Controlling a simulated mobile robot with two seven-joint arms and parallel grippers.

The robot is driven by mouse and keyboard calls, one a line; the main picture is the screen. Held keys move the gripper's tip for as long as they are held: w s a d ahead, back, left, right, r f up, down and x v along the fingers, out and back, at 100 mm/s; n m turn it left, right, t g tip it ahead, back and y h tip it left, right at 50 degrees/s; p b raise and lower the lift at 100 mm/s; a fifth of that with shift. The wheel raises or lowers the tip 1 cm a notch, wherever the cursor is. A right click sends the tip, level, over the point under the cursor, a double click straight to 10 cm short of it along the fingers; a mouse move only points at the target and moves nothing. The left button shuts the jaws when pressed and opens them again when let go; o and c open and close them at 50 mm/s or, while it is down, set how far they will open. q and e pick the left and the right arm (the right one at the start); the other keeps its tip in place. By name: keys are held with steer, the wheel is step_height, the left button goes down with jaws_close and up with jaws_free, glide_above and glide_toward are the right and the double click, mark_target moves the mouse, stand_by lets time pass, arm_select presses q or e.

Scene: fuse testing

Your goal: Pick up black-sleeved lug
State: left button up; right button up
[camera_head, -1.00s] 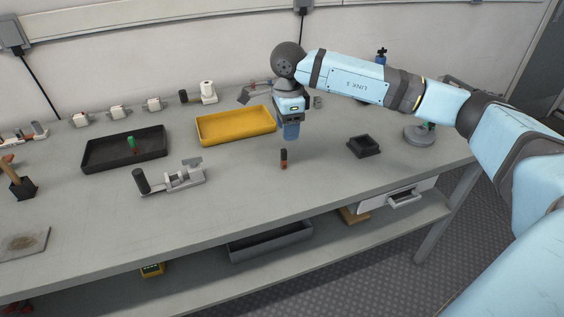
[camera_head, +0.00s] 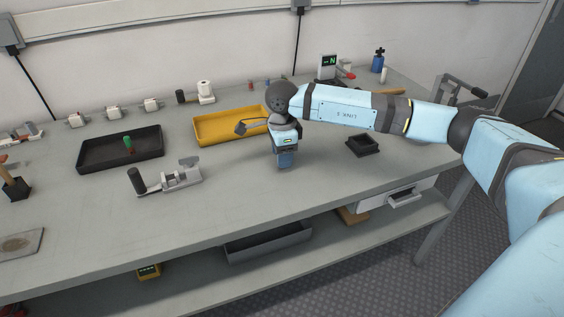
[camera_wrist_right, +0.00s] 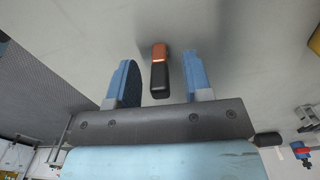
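The black-sleeved lug (camera_wrist_right: 160,75) shows in the right wrist view, with a black sleeve and a copper-orange end. It lies between the two blue fingers of my right gripper (camera_wrist_right: 160,80), closer to the right finger, with a gap on both sides. The fingers are open. In the head view my right gripper (camera_head: 285,161) is low over the table and hides the lug. My left gripper is not in view.
A yellow tray (camera_head: 205,139) is behind and left of the gripper. A small black square holder (camera_head: 363,146) stands to its right. A grey clamp fixture (camera_head: 180,178) and a black tray (camera_head: 90,165) are left. The table's front is clear.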

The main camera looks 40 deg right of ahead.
jaws_close()
